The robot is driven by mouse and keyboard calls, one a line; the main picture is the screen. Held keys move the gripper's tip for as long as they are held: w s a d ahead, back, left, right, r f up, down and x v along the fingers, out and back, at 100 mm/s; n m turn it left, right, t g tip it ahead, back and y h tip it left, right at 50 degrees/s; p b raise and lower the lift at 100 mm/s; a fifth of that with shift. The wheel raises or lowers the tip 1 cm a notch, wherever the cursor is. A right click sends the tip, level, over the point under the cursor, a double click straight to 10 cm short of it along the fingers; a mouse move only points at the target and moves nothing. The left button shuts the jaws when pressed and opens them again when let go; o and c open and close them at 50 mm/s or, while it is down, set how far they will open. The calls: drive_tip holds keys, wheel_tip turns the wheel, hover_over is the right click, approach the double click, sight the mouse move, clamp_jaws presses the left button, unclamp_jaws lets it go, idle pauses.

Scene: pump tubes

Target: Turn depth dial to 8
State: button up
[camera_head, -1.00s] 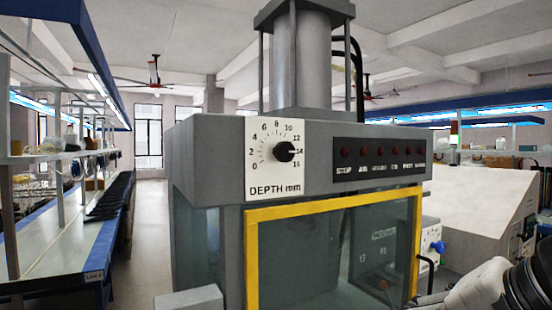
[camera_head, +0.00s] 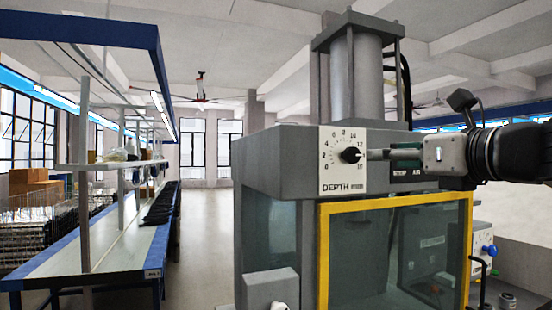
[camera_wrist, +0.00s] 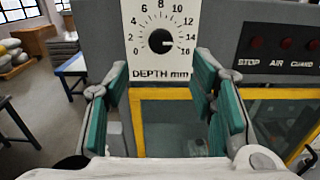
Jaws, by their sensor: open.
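The black depth dial (camera_head: 351,155) sits on a white scale plate marked 0 to 16 on the front of the grey machine. The wrist view shows the dial (camera_wrist: 160,41) with its small white mark to the right, around 14 to 16. My gripper (camera_head: 392,154) reaches in from the right, in front of the button panel, its fingers towards the dial. In the wrist view my gripper (camera_wrist: 160,70) is open and empty. Its teal-padded fingers stand left and right of the DEPTH mm lettering, with the dial beyond and slightly above the gap. I see no contact with the dial.
A yellow-framed clear guard (camera_head: 322,255) is below the dial. A row of red buttons (camera_wrist: 256,42) lies right of the scale plate, partly hidden by my arm in the head view. A long workbench (camera_head: 115,255) stands at left, with open floor between it and the machine.

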sight(354, 156)
drive_tip(key=x, duration=1)
drive_tip(key=shift+w+f, duration=0.1)
drive_tip(key=shift+w, duration=0.25)
drive_tip(key=shift+c, duration=0.3)
drive_tip(key=c, duration=1.1)
